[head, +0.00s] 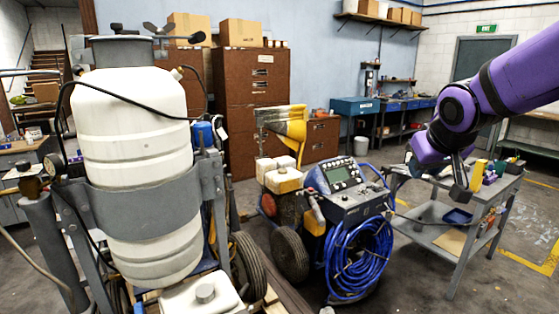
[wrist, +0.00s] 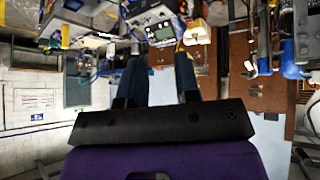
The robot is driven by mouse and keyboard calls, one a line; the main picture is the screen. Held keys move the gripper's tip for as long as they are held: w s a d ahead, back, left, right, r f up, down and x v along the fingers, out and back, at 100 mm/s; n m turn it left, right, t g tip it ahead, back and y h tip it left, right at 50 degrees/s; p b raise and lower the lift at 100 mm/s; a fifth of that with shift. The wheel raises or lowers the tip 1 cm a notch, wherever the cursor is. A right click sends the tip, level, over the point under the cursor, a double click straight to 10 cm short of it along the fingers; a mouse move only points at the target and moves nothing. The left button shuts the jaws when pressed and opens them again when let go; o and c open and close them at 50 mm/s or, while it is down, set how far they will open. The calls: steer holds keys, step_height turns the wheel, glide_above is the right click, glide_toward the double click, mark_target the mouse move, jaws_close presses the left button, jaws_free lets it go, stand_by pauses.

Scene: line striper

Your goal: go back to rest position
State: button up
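My purple arm comes in from the upper right of the head view. My gripper (head: 460,188) hangs at its end, to the right of the line striper and in front of the grey cart. In the wrist view its two dark fingers (wrist: 160,72) stand apart with nothing between them, so it is open and empty. The line striper (head: 345,205), with a control panel and a coiled blue hose, stands in the middle of the floor. Its panel (wrist: 157,28) shows upside down at the top of the wrist view.
A large white tank (head: 135,150) on a wheeled frame fills the left foreground. The grey cart (head: 432,212) carries small items close to my gripper. Brown cabinets (head: 250,85) and a blue workbench (head: 355,108) line the back wall. Some floor is clear at the right.

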steer(key=s+d+r+m+g+y, duration=0.1)
steer(key=s+g, duration=0.1)
steer(key=s, duration=2)
steer(key=shift+s, duration=0.35)
steer(key=shift+r, duration=0.1)
stand_by(0.4)
